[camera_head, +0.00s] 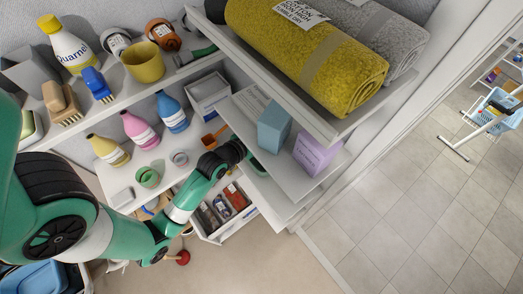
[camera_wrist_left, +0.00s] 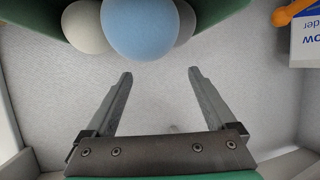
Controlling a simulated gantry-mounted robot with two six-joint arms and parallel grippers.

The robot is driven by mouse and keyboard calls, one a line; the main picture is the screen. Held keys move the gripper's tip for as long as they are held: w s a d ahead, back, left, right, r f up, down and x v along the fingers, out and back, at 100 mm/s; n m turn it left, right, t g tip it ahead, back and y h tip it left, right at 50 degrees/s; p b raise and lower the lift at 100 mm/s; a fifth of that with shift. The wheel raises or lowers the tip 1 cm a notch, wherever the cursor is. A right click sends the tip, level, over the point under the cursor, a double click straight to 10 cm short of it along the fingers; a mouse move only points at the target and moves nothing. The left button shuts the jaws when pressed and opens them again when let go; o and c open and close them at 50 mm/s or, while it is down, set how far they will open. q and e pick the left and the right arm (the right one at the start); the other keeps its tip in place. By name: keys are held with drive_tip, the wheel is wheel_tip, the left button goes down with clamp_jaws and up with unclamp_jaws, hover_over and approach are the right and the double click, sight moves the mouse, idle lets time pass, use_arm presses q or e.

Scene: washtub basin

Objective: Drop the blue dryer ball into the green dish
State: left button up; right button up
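In the left wrist view the blue ball (camera_wrist_left: 140,28) is at the top, in front of a white ball (camera_wrist_left: 86,28) and a grey ball (camera_wrist_left: 186,22). Green surfaces (camera_wrist_left: 222,12) lie around and behind the balls; I cannot tell whether they form one container. My left gripper (camera_wrist_left: 160,73) is open and empty, its fingertips apart from and below the blue ball in the picture. In the head view its arm reaches over the shelves, and its fingers are hidden. A small round green dish (camera_head: 147,177) stands on the middle shelf. My right gripper is not in view.
Pink (camera_head: 139,129) and blue bottles (camera_head: 171,111) stand behind the dish. An orange scoop (camera_wrist_left: 295,12) and a white box (camera_wrist_left: 309,40) are at the wrist view's upper right. Blue (camera_head: 274,127) and purple boxes (camera_head: 316,153) stand on the right shelf.

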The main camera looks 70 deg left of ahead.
use_arm(q)
drive_tip(key=shift+o, duration=0.4)
drive_tip(key=v, duration=1.1)
drive_tip(key=shift+s+d, duration=0.2)
drive_tip(key=shift+r, duration=0.2)
